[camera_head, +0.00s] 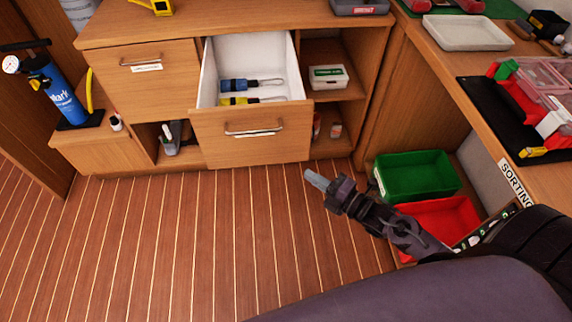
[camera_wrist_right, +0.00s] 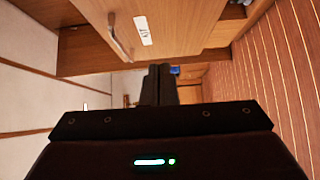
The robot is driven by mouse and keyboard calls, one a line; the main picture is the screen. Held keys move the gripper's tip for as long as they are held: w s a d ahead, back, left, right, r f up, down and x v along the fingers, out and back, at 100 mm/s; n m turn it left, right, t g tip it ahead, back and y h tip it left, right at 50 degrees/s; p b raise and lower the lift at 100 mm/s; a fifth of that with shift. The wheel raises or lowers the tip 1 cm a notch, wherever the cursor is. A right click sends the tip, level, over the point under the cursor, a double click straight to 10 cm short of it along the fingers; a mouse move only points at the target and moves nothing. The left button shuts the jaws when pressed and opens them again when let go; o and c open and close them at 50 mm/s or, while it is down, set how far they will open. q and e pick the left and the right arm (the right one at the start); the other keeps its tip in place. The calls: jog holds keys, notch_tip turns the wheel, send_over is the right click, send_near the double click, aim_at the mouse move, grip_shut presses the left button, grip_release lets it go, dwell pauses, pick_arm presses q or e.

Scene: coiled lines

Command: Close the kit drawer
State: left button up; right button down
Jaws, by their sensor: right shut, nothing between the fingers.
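The kit drawer (camera_head: 262,138) stands pulled open in the wooden cabinet. Its white inside shows, holding a blue-handled tool (camera_head: 250,84) and a yellow-handled tool (camera_head: 250,100). A metal bar handle (camera_head: 254,130) and a label are on its front. In the right wrist view the drawer front (camera_wrist_right: 185,25) fills the upper middle, with its handle (camera_wrist_right: 119,38) and a label that seems to read KIT. My right gripper (camera_head: 313,178) is shut and empty, in front of and below the drawer's right side, apart from it. My left gripper is not in view.
A shut drawer (camera_head: 145,85) is to the left, and open shelves (camera_head: 335,105) are to the right. A green bin (camera_head: 415,178) and a red bin (camera_head: 440,220) stand beside my right arm. A blue pump (camera_head: 58,95) stands far left. The floor before the cabinet is clear.

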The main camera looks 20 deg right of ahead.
send_near(270, 139)
jog(key=a+x, duration=0.1)
jog(key=x, duration=0.4)
jog(key=shift+w+d+r, duration=0.15)
jog(key=shift+w+d, duration=0.2)
jog(key=shift+w, duration=0.05)
